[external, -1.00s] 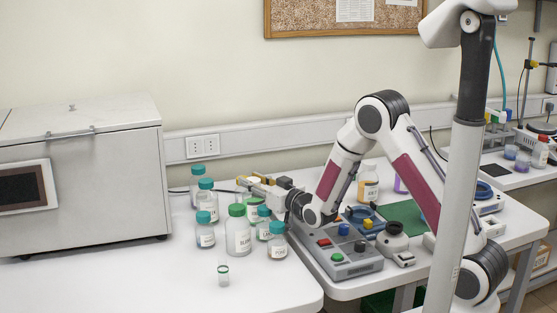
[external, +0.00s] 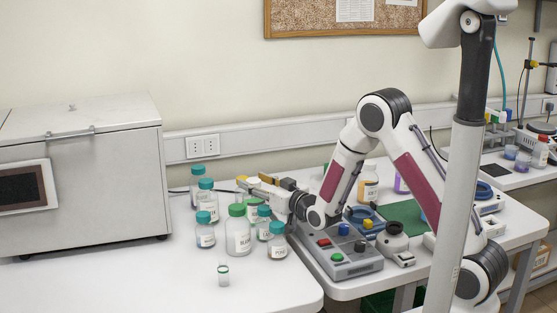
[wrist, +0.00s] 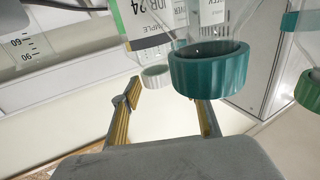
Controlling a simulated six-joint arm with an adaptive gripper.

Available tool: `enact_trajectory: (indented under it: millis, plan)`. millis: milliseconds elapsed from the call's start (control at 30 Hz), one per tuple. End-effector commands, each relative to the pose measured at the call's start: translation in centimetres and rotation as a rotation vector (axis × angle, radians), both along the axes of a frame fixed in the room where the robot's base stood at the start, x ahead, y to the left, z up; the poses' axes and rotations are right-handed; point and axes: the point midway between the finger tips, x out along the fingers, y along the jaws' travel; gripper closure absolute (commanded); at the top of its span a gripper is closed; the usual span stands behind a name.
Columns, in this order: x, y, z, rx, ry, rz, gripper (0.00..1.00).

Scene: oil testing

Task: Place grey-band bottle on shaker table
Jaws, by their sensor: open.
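My gripper (external: 254,182) reaches left over the back of the bottle group, with its fingers apart and empty. In the wrist view, my gripper (wrist: 165,108) is open, with yellow-lined fingers. In that upside-down view, a bottle with a dark grey band on its label (wrist: 150,42) shows beyond the fingertips. A teal-capped clear bottle (wrist: 208,70) is nearer and partly overlaps it. I cannot pick out the grey band in the external view. A grey unit with coloured buttons (external: 340,250) stands right of the bottles; I cannot tell whether it is the shaker table.
Several teal-capped bottles (external: 205,231) and a green-capped bottle (external: 238,235) crowd below and left of my gripper. A small vial (external: 223,275) stands in front. A large grey box (external: 95,190) stands at left.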

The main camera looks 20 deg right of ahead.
Motion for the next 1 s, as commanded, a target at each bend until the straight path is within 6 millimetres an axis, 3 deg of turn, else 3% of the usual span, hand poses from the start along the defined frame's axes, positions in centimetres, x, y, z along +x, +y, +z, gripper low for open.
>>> enact_trajectory:
  millis: [500,1000]
  plan:
    - [-4.7,-1.9,0.0,0.0,0.001,0.0,0.55]
    - [-5.6,-2.3,0.0,0.0,0.001,0.0,0.55]
